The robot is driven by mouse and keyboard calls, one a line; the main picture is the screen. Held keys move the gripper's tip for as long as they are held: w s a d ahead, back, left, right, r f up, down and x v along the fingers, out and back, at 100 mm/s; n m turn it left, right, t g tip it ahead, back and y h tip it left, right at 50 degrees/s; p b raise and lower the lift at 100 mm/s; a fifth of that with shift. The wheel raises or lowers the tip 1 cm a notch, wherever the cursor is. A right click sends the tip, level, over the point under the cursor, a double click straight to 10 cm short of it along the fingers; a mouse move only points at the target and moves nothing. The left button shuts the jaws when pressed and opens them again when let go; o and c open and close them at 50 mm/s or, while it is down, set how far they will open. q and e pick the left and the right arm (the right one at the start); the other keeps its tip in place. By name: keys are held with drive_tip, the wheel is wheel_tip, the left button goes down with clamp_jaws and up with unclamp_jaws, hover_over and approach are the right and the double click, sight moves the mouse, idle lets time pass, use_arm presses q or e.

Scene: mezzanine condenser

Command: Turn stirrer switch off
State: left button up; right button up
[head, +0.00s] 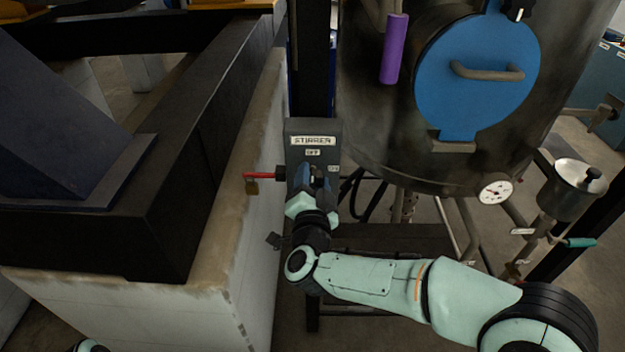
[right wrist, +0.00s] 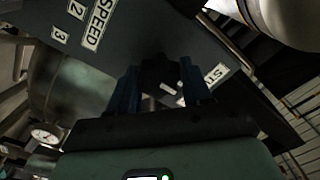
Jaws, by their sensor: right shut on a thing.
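The dark grey stirrer control box (head: 298,130) stands on a post at the centre of the head view, with a white STIRRER label and a smaller OFF label below it. My right gripper (head: 314,175) is at the front of the box, below the OFF label, and hides the switch there. In the right wrist view, the blue fingers of the gripper (right wrist: 160,85) are on both sides of the dark stirrer switch (right wrist: 158,72) and shut on it. Its exact setting is too dark to tell. My left gripper is not in view.
A red handle (head: 262,175) sticks out left of the box, close to my gripper. A concrete plinth (head: 235,190) with a black steel frame is on the left. A steel vessel with a blue hatch (head: 475,90) and a dial gauge (head: 496,192) stand on the right.

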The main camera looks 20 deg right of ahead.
drive_tip(key=shift+d+r, duration=0.15)
drive_tip(key=shift+r, duration=0.05)
drive_tip(key=o, duration=1)
drive_tip(key=shift+o, duration=0.2)
drive_tip(key=shift+f, duration=0.1)
drive_tip(key=shift+s, duration=0.25)
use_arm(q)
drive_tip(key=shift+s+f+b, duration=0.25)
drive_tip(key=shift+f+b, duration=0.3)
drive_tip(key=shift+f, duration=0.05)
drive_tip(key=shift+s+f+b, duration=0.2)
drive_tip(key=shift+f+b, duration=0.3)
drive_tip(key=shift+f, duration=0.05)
use_arm(e)
drive_tip(key=v, duration=1.3)
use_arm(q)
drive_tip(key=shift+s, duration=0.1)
